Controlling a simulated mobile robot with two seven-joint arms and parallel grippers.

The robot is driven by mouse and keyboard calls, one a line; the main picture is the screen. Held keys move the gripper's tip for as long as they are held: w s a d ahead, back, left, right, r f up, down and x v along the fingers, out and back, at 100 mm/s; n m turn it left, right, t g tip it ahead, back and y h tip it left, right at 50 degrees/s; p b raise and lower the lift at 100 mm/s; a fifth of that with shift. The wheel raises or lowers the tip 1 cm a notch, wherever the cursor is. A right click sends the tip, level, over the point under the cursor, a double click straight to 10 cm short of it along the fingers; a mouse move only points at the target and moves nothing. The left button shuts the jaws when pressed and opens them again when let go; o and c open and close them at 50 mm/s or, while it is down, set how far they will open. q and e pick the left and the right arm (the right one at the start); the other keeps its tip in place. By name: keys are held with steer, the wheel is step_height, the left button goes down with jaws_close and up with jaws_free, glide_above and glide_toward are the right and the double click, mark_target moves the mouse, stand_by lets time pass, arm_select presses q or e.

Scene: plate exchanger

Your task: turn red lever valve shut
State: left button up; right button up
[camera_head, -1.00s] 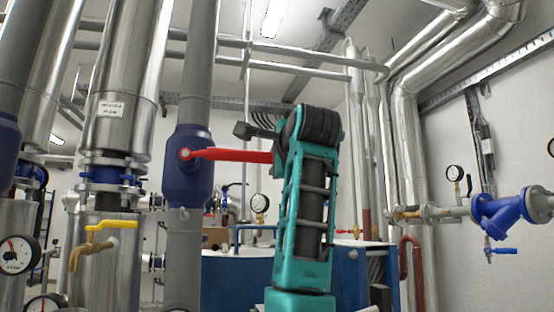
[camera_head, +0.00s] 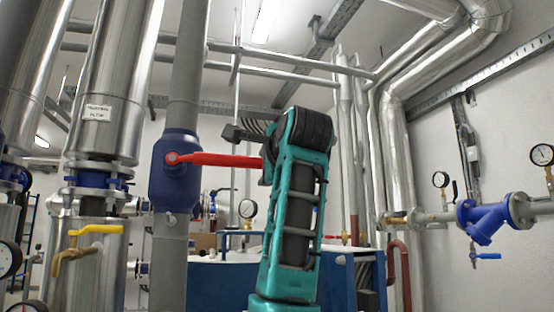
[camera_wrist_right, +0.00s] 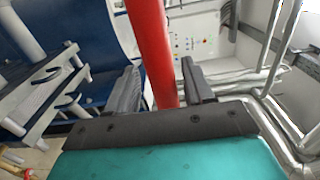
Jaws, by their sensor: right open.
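The red lever (camera_head: 225,160) sticks out roughly horizontally to the right from the blue valve body (camera_head: 175,185) on a vertical grey pipe. My teal right arm stands at the lever's free end and hides its tip in the head view. In the right wrist view the red lever (camera_wrist_right: 150,45) runs down from the top edge to between the two dark fingers of my right gripper (camera_wrist_right: 160,88). The fingers are apart, with gaps beside the lever; I cannot tell whether either touches it. My left gripper is not in view.
A brass tap with a yellow handle (camera_head: 95,230) is at the lower left. A blue tank (camera_head: 220,280) stands behind my arm. A blue valve fitting (camera_head: 485,218) and pressure gauge (camera_head: 441,180) are at the right. Overhead pipes (camera_head: 290,65) cross above my arm.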

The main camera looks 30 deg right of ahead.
steer(key=v, duration=1.1)
steer(key=shift+s, duration=0.25)
steer(key=shift+a, duration=0.1)
